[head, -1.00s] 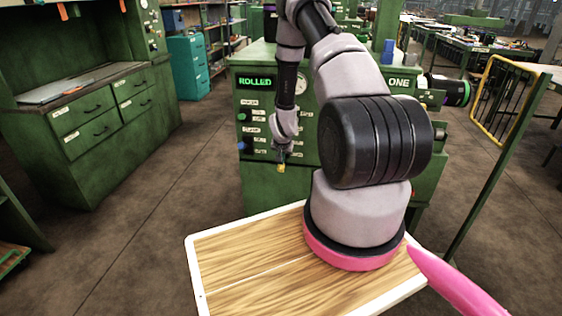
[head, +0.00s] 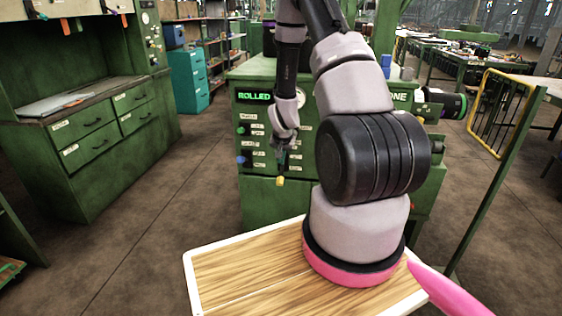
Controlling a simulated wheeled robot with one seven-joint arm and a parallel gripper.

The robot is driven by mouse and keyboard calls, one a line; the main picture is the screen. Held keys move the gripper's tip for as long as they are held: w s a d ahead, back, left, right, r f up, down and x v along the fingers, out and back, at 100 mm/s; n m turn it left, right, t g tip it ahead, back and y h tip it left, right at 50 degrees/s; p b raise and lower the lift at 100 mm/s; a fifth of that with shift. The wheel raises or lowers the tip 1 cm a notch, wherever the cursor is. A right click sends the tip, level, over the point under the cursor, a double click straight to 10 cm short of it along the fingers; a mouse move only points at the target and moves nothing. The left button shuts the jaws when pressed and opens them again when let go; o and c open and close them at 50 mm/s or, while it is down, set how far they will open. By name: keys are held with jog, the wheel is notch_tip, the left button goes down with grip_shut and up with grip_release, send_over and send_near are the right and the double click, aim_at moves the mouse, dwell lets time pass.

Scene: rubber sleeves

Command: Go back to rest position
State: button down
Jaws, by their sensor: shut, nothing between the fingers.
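My gripper (head: 282,156) hangs at the end of my grey and black arm, in front of the green machine's control panel. Its fingers are small and dark in the head view and look closed, with nothing seen in them. A yellow knob (head: 280,181) on the panel shows just below the fingertips. I cannot tell how far the fingers are from the panel.
The green machine (head: 262,205) with a lit "ROLLED" sign stands ahead. Green drawer cabinets (head: 105,125) are at left, a teal drawer unit (head: 187,80) behind. A yellow-framed barrier (head: 490,110) stands at right. The floor between cabinets and machine is clear.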

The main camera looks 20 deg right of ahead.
jog(key=shift+r, duration=0.1)
jog(key=s+a+r+n+y, duration=0.1)
jog(key=s+a+r, duration=0.1)
jog(key=r, duration=0.7)
jog(key=s+a+r+t, duration=0.1)
jog(key=a+r, duration=0.2)
jog(key=r, duration=0.7)
jog(key=s+a+r+n+y, duration=0.1)
jog(key=s+a+r, duration=0.1)
jog(key=r, duration=0.7)
jog(key=s+a+r+n, duration=0.1)
jog(key=s+a+r, duration=0.2)
jog(key=s+r, duration=0.5)
jog(key=s+a+r+t+y, duration=0.1)
jog(key=s+a+r, duration=0.2)
jog(key=s+r, duration=0.5)
jog(key=s, duration=0.5)
jog(key=shift+s+a+n+y, duration=0.2)
jog(key=shift+s+n+y, duration=0.1)
jog(key=shift+n, duration=0.1)
jog(key=shift+w, duration=0.15)
